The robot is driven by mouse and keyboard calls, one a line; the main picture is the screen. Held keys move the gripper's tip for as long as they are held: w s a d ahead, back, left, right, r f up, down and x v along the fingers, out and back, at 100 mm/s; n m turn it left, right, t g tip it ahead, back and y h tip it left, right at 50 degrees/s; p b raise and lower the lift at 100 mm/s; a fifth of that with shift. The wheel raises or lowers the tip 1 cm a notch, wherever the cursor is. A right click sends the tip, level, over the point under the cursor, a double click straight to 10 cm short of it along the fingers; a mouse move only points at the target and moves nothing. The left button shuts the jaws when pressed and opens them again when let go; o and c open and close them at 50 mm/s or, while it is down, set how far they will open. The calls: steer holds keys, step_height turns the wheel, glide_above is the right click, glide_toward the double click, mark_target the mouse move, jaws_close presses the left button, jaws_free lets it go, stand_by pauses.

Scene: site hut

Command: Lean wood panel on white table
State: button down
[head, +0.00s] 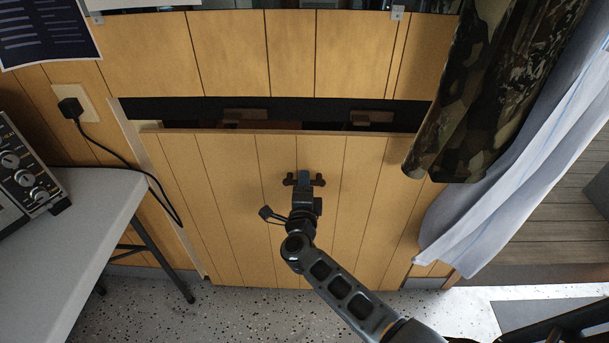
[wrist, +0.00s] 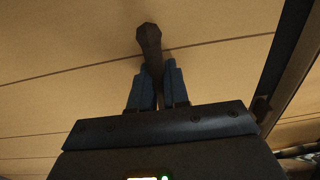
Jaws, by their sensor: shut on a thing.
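The wood panel (head: 225,180) is a broad, upright sheet of planks in front of an opening in the wall, its lower edge near the floor. Its top edge stands away from the wall and a dark gap shows above it. My gripper (head: 303,182) is at the panel's middle, shut on a dark handle on its face. In the wrist view my blue fingers (wrist: 156,80) flank the dark handle (wrist: 149,38), with the panel's planks (wrist: 70,45) behind. The white table (head: 98,200) stands at the left, apart from the panel.
An instrument (head: 22,172) with knobs sits on the table. A black plug (head: 70,107) in the wall trails a cable between table and panel. A camouflage garment (head: 480,95) and a pale curtain (head: 515,165) hang at the right. The speckled floor (head: 240,310) before the panel is open.

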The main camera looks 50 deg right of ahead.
steer(key=shift+a+r, duration=0.1)
steer(key=shift+r, duration=0.2)
steer(key=shift+s+a+r+p, duration=0.15)
steer(key=shift+s+a+p, duration=0.4)
steer(key=shift+s, duration=0.15)
steer(key=shift+s+a+r+p, duration=0.15)
steer(key=shift+s+a+p, duration=0.3)
steer(key=shift+s, duration=0.35)
steer(key=shift+s+a+r+p, duration=0.2)
steer(key=shift+s+a+p, duration=0.3)
steer(key=shift+s, duration=0.15)
steer(key=shift+s+a+r+p, duration=0.15)
steer(key=shift+s+a+p, duration=0.3)
steer(key=shift+s, duration=0.2)
steer(key=shift+s+a, duration=0.1)
steer(key=shift+s, duration=0.05)
steer(key=shift+s+a+r+p, duration=0.2)
steer(key=shift+s+a+p, duration=0.15)
steer(key=shift+s+a, duration=0.25)
steer(key=shift+s+a+r+p, duration=0.15)
steer(key=shift+s+a+p, duration=0.2)
steer(key=shift+s, duration=0.35)
steer(key=shift+a, duration=0.1)
